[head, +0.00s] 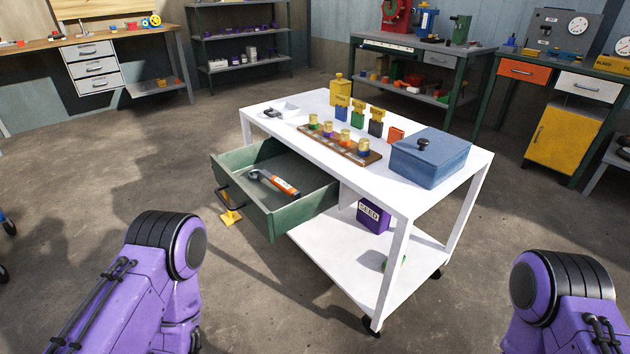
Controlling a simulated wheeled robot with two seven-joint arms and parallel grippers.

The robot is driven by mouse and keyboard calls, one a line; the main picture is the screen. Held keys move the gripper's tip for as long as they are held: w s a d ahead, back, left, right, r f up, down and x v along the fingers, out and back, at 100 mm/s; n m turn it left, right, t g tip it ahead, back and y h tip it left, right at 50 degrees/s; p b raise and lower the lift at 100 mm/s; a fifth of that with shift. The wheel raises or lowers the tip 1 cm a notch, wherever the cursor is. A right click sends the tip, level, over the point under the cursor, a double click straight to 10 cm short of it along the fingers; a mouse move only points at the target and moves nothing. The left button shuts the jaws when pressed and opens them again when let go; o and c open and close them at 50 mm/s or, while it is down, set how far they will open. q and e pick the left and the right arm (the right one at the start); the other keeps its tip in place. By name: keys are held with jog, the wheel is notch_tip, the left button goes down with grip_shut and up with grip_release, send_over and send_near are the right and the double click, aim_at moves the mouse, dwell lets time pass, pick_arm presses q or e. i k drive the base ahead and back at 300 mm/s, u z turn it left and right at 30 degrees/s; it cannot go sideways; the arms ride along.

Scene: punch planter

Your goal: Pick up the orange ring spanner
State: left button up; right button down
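The orange ring spanner (284,187) lies in the open green drawer (262,226) of the white cart. It has an orange handle with a pale band, and a dark metal ring end pointing to the left. The drawer sticks out from the cart's left side, with a dark handle (224,198) on its front. My two purple arms come in at the bottom left and bottom right, both well short of the cart. Neither gripper is in view.
The white cart top (345,174) carries a blue box (432,157), a brown rack (340,144) of small capped pieces, a yellow bottle (341,91) and several coloured blocks. A purple box (373,216) stands on the lower shelf.

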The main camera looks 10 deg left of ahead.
aim_at(294, 194)
jog(key=z, duration=1)
jog(key=i, duration=0.65)
jog(key=u, duration=0.05)
